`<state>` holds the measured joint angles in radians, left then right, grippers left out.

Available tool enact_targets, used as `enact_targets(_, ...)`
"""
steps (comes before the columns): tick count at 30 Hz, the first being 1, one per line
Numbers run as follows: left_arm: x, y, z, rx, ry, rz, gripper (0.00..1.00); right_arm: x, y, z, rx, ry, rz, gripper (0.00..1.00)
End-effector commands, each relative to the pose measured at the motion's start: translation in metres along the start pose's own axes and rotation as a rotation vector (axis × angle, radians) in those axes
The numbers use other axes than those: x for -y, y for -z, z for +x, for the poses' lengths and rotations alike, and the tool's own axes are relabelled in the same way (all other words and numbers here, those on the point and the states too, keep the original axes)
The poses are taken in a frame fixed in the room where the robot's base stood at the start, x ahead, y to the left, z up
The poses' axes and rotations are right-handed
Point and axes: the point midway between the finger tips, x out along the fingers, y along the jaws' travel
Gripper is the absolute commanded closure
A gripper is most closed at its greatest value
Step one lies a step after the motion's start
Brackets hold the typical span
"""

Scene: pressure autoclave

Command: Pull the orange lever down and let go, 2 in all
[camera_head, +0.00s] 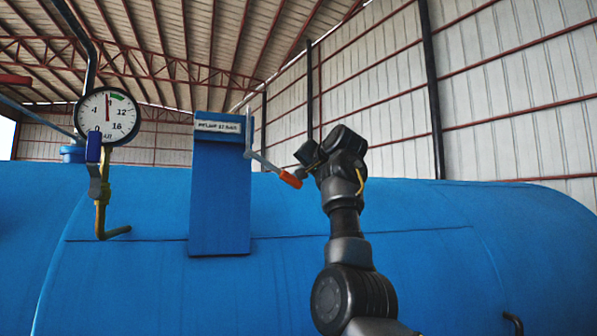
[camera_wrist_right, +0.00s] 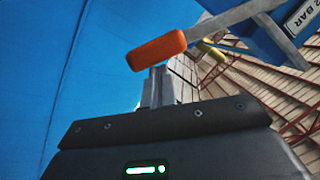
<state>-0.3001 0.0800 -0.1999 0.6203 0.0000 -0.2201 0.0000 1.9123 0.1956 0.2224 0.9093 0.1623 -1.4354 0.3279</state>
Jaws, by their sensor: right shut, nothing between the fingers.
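The orange lever grip (camera_head: 291,180) hangs at the lower right end of a grey lever arm (camera_head: 262,160) that slants down from the blue upright box (camera_head: 220,190). My right gripper (camera_head: 304,172) is shut and empty, close to the right of the grip. In the right wrist view the orange grip (camera_wrist_right: 157,50) lies across the picture just beyond the tips of my closed fingers (camera_wrist_right: 160,72). I cannot tell whether they touch it. My left gripper is not in view.
A round pressure gauge (camera_head: 108,116) stands at the left, its needle pointing nearly straight up. Below it is a valve with a blue handle (camera_head: 93,148) and a brass pipe (camera_head: 101,208). The large blue tank (camera_head: 130,280) fills the lower scene.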

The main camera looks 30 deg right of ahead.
Motion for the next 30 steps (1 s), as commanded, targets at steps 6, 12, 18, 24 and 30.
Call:
enact_targets(6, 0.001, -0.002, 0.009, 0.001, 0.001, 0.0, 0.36, -0.003, 0.01, -0.027, -0.004, 0.003, 0.002, 1.0)
enact_targets(12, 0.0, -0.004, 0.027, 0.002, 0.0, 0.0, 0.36, -0.002, 0.011, -0.066, -0.006, 0.003, 0.001, 1.0)
enact_targets(18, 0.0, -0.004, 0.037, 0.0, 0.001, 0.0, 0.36, 0.0, 0.013, -0.093, -0.005, 0.002, 0.001, 1.0)
enact_targets(24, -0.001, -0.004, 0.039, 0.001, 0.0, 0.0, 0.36, 0.002, 0.014, -0.103, -0.004, 0.002, 0.002, 1.0)
enact_targets(30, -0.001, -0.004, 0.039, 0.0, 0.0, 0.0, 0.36, 0.003, 0.014, -0.103, -0.003, 0.002, 0.002, 1.0)
